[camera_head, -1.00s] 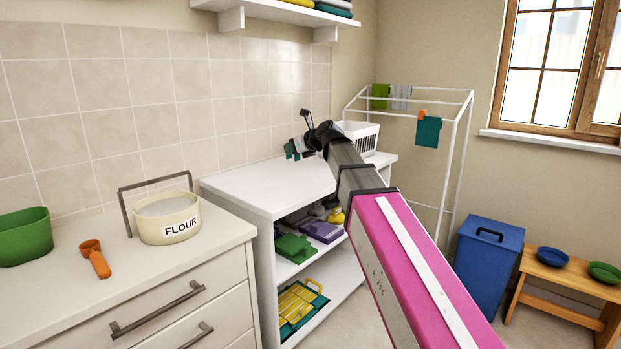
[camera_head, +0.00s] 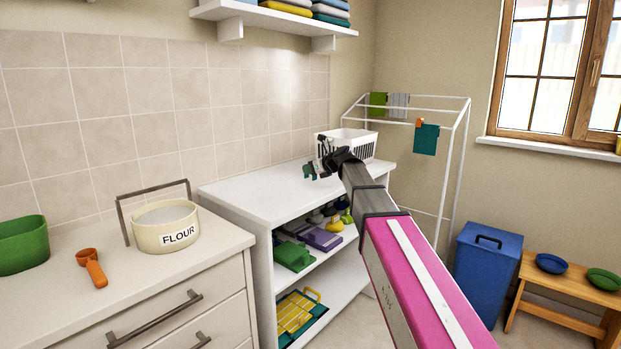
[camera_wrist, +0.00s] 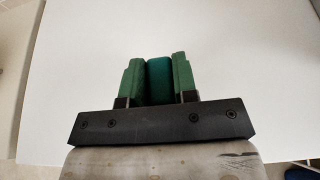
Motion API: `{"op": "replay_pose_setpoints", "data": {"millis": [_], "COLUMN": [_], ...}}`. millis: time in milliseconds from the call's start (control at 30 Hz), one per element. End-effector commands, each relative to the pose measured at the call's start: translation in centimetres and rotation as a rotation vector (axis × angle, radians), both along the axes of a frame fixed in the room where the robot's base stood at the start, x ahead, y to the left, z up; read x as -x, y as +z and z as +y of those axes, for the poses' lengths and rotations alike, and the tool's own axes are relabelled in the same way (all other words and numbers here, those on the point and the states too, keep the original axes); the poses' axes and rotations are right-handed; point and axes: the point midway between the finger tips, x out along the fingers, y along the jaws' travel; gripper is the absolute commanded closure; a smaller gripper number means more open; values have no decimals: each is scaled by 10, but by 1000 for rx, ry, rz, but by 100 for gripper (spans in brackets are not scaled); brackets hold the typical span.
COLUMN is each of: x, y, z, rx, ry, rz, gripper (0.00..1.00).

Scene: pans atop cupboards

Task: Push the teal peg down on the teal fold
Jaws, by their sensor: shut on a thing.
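My gripper (camera_head: 310,171) is over the white cupboard top, in front of the white basket. In the wrist view, its green fingers (camera_wrist: 158,70) are shut on a teal block-like piece, which looks like the teal peg (camera_wrist: 160,82). The peg's lower part is hidden by the gripper body. The teal fold (camera_head: 426,141) hangs over the front rail of the drying rack, with an orange peg (camera_head: 418,122) at its top left. My gripper is well to the left of the fold and apart from it.
The white basket (camera_head: 357,146) stands at the back of the cupboard top (camera_head: 270,190). The white drying rack (camera_head: 462,130) also carries green (camera_head: 378,103) and grey cloths (camera_head: 399,104). A blue bin (camera_head: 487,270) stands on the floor right of the rack.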

Motion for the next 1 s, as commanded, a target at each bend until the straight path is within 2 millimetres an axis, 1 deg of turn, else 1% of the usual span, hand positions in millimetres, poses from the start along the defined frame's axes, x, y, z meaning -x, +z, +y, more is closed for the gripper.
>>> {"op": "replay_pose_setpoints", "data": {"millis": [200, 267, 533, 667, 700, 767, 800, 1000], "x": [1, 1, 1, 1, 1, 0, 1, 1], "y": [-27, -32, -33, -36, -37, -36, -36, -36], "z": [0, 0, 0, 0, 0, 0, 0, 0], "rx": [1, 0, -1, 0, 0, -1, -1, 0], "ry": [0, 0, 0, 0, 0, 0, 0, 0], "rz": [2, 1, 1, 1, 1, 1, 1, 1], "gripper": [95, 95, 95, 95, 70, 50, 48, 48]}}
